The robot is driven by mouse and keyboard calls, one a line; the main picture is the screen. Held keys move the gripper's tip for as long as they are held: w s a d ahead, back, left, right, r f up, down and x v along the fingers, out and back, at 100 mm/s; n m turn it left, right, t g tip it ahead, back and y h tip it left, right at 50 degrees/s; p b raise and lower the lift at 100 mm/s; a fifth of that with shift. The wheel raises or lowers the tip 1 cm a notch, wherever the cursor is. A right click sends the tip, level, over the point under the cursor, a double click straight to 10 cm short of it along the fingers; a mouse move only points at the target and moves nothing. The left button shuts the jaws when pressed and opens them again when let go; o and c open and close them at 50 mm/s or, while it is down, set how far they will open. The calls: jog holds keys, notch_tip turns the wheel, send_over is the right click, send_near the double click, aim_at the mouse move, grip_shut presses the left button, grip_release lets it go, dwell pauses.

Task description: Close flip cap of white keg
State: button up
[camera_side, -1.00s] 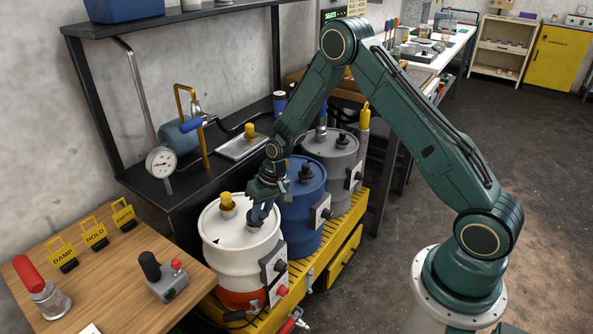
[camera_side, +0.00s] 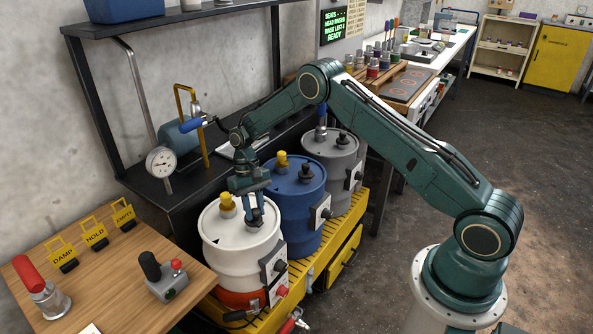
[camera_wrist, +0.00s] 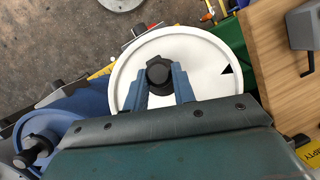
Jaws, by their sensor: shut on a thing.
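The white keg (camera_side: 238,254) stands upright at the near end of the row of drums. A black cap (camera_wrist: 159,73) sits on its top near the rim. My gripper (camera_side: 255,210) points down over the keg's top, its blue fingers on either side of this cap. The wrist view also shows my gripper (camera_wrist: 160,80) shut on the cap, with a finger at each side. A yellow plug (camera_side: 227,201) stands on the keg's top to the left of my gripper. The hinge of the cap cannot be made out.
A blue drum (camera_side: 292,220) and a grey drum (camera_side: 331,175) stand behind the white keg on a yellow rack (camera_side: 345,240). A wooden table (camera_side: 115,285) with a joystick box (camera_side: 168,285) is at the left. A pressure gauge (camera_side: 161,162) stands on the dark bench behind.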

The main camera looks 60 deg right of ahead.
jog(key=shift+w+f+g, duration=0.15)
jog(key=shift+w+g, duration=0.05)
jog(key=shift+g, duration=0.4)
jog(key=o, duration=1)
jog(key=shift+s+t, duration=0.2)
jog(key=shift+t, duration=0.3)
